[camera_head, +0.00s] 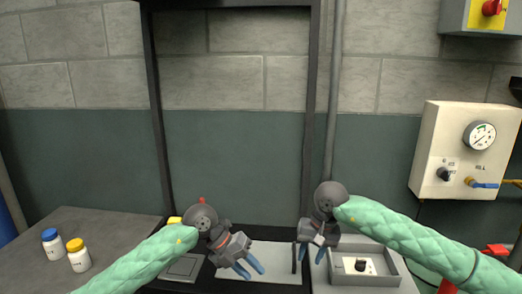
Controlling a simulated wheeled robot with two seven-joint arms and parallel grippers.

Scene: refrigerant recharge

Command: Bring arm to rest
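My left arm, in a green quilted sleeve, comes in from the lower left. Its gripper (248,267) has blue fingertips that are spread apart, with nothing visible between them. It hangs above a pale panel (275,257) at the bottom centre. My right arm comes in from the lower right. Its gripper (311,254) also has blue fingertips apart and empty. It points down beside a grey tray-like unit (391,272) with a white block and black knob (361,265).
Two white bottles stand on the left table, one with a blue cap (54,250), one with a yellow cap (78,255). A dark upright frame (158,120) stands behind the grippers. A wall box with a gauge (479,136) hangs at right, below a red switch (491,8).

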